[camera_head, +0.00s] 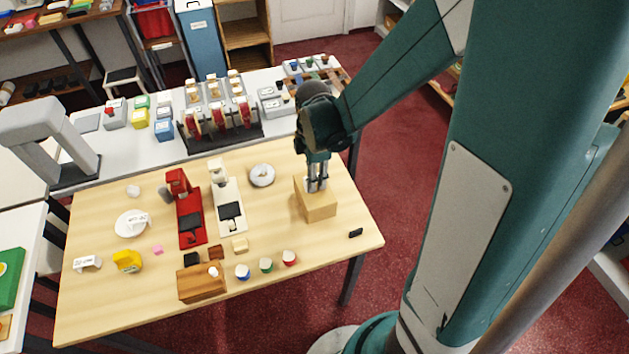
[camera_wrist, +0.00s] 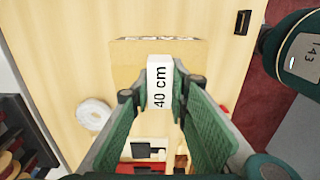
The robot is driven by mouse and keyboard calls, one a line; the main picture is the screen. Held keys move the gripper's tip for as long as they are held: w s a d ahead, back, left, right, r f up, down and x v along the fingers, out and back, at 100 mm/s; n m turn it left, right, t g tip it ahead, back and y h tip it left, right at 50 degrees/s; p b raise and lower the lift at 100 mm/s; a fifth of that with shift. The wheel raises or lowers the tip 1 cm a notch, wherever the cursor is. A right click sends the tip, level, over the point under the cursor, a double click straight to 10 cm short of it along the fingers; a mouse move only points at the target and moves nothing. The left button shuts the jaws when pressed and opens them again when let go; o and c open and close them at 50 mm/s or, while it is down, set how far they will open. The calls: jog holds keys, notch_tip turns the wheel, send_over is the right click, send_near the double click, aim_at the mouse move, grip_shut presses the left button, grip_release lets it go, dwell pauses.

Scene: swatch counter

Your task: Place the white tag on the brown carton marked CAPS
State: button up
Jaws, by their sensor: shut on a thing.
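My gripper (camera_head: 317,187) points down over the brown carton (camera_head: 316,208) near the right end of the wooden table. In the wrist view its green fingers (camera_wrist: 158,100) are shut on the white tag (camera_wrist: 159,85), which reads "40 cm". The tag lies over the carton's top (camera_wrist: 126,62) in that view. I cannot tell whether the tag touches the carton. In the head view the fingers mostly hide the tag. Dark print shows along one edge of the carton in the wrist view, too small to read.
A white ring-shaped object (camera_head: 262,175) lies left of the carton. A small black block (camera_head: 355,233) lies to its right. A red device (camera_head: 190,220) and a cream device (camera_head: 229,208) stand further left. Several small cups and a wooden block (camera_head: 202,284) sit near the front edge.

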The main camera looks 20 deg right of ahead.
jog(key=shift+f, duration=0.35)
jog(key=shift+f, duration=0.15)
jog(key=o, duration=0.7)
jog(key=shift+w+r+p, duration=0.15)
jog(key=shift+r+p, duration=0.7)
jog(key=shift+r, duration=5.35)
